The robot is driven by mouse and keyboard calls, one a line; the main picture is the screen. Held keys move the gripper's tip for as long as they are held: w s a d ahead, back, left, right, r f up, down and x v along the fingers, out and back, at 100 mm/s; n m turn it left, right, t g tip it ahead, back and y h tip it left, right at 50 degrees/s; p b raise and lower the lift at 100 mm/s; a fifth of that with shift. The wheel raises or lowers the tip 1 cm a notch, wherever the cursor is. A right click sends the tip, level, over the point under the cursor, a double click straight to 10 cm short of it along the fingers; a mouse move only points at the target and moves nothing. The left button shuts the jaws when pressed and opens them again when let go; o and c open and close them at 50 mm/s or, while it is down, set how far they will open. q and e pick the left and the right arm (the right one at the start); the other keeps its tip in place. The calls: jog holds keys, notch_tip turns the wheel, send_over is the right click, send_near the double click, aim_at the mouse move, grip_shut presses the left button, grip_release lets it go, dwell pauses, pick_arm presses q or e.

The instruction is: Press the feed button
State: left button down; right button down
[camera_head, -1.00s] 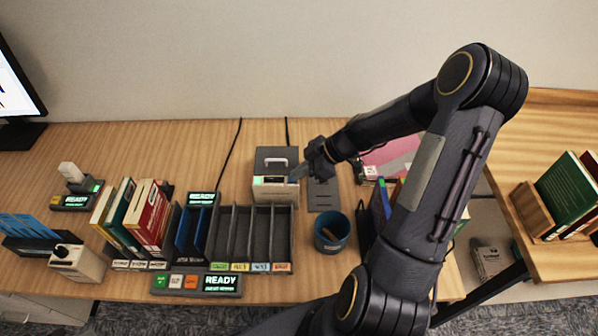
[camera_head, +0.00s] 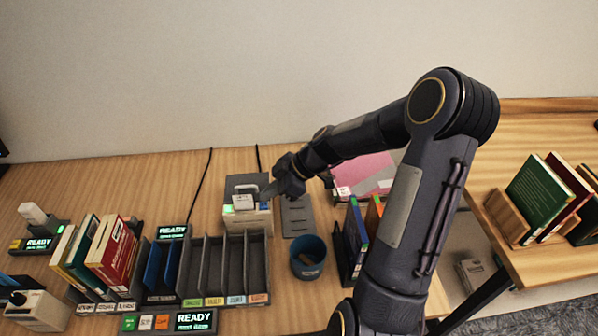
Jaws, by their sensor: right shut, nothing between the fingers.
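The roller sorter has a grey box (camera_head: 236,187) with a pale front at the back of the desk. Small green and blue spots show on that front. A row of grey upright slots (camera_head: 232,268) with coloured labels stands before it. A control strip (camera_head: 196,322) at the front edge has green, white and orange buttons (camera_head: 146,322) and a lit "READY" display. The button labels are too small to read, so I cannot tell which is the feed button. My right gripper (camera_head: 267,192) is shut and empty, at the box's right front; contact cannot be told. My left gripper is out of view.
A blue cup (camera_head: 308,257) and a grey plate (camera_head: 297,216) stand right of the sorter. Upright books (camera_head: 356,235) are close to my right arm. More books (camera_head: 113,247) stand left of the slots. A second desk with books (camera_head: 540,200) is at right.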

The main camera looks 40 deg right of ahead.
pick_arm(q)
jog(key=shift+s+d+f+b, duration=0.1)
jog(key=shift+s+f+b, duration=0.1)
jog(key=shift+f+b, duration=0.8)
pick_arm(e)
jog(key=v, duration=1)
jog(key=shift+r, duration=0.55)
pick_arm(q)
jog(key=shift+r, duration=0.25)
pick_arm(e)
jog(key=s+a+m+h, duration=0.2)
jog(key=s+a+m, duration=0.4)
jog(key=s, duration=0.4)
jog(key=s+a+r+m+h, duration=0.1)
jog(key=s+a+m, duration=0.6)
jog(key=s, duration=0.2)
jog(key=shift+s+r+m+t+h, duration=0.2)
jog(key=shift+s+m+t+h, duration=0.1)
jog(key=shift+s+t+h, duration=0.1)
jog(key=shift+w+a, duration=0.1)
jog(key=shift+a, duration=0.05)
